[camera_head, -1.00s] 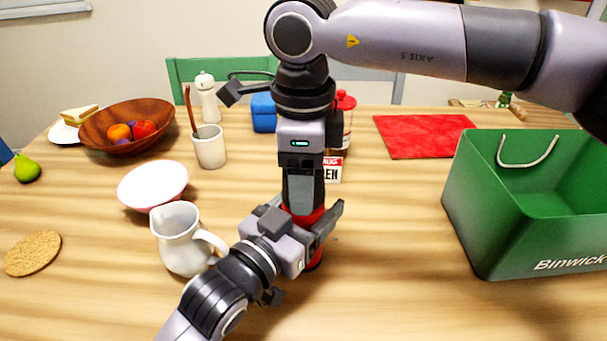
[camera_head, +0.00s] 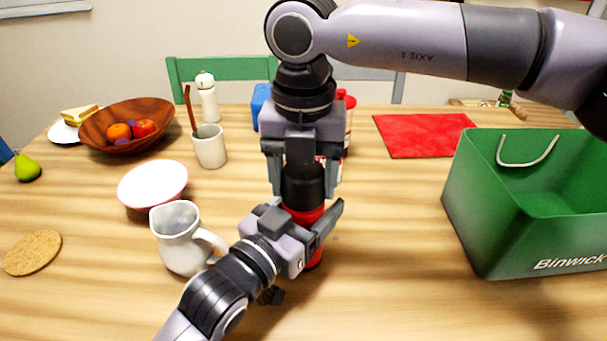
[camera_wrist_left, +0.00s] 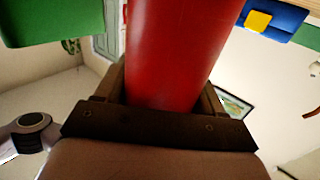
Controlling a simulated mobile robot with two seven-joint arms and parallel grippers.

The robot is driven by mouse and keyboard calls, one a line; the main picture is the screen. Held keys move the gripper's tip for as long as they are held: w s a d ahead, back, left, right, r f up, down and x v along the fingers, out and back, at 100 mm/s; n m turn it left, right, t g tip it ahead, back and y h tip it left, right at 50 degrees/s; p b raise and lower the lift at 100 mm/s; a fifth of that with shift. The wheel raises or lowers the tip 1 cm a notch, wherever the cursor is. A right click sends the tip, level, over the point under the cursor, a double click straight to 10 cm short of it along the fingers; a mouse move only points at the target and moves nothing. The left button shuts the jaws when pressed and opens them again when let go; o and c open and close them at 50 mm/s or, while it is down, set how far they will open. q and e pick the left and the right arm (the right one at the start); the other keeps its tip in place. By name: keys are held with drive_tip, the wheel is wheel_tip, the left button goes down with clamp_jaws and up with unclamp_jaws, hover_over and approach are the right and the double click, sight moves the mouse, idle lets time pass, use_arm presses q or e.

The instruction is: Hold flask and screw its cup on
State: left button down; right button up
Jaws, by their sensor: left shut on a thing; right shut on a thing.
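The red flask (camera_head: 316,256) stands upright near the middle of the table, largely covered by my left gripper. My left gripper (camera_head: 312,222) comes in from the lower left and is shut around the flask's body. The red body fills the middle of the left wrist view (camera_wrist_left: 172,55) between the fingers. The dark cup (camera_head: 302,185) is on top of the flask, in line with it. My right gripper (camera_head: 304,192) points straight down from above and is shut on the cup, one finger on each side. The seam between cup and flask is too small to judge.
A white jug (camera_head: 180,240) stands close left of my left gripper, with a bowl (camera_head: 152,184) behind it. A red-lidded jar (camera_head: 348,100) is partly hidden behind my right gripper. A green box (camera_head: 500,210) stands at right. The table between flask and box is clear.

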drive_tip(key=m, duration=0.9)
drive_tip(key=shift+m, duration=0.3)
drive_tip(key=m, duration=0.4)
drive_tip(key=shift+m, duration=0.3)
drive_tip(key=m, duration=0.5)
drive_tip(key=shift+m, duration=0.4)
drive_tip(key=o, duration=1)
drive_tip(key=shift+o, duration=0.2)
drive_tip(key=shift+s+a, duration=0.1)
drive_tip(key=shift+s, duration=0.1)
